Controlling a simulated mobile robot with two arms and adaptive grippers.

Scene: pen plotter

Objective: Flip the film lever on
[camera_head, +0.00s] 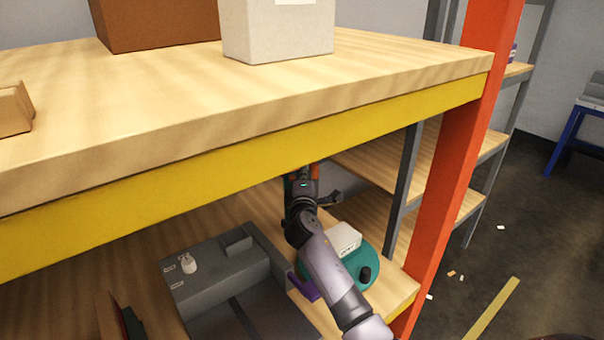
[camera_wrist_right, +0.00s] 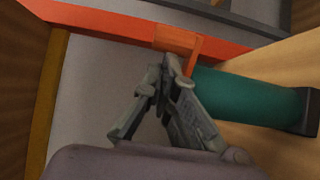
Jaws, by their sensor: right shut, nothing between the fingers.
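A grey machine (camera_head: 205,312), which looks like the plotter, sits on the lower shelf. A purple lever-like part (camera_head: 304,288) is at its right side, partly behind my right forearm. A small white knob-like part (camera_head: 188,264) with white labels beside it is on its top left. I cannot tell which of these is the film lever. My right gripper (camera_head: 303,172) is beyond the machine, under the upper shelf's edge, apart from both parts. In the wrist view my right gripper (camera_wrist_right: 171,66) is shut and empty, close to a teal cylinder (camera_wrist_right: 250,108). My left gripper is not in view.
The upper shelf with its yellow beam (camera_head: 250,150) hangs over the work space. An orange post (camera_head: 450,190) stands to the right. A teal round item (camera_head: 366,262) and a white box (camera_head: 344,239) are beside my forearm. A dark item (camera_head: 130,322) is at lower left.

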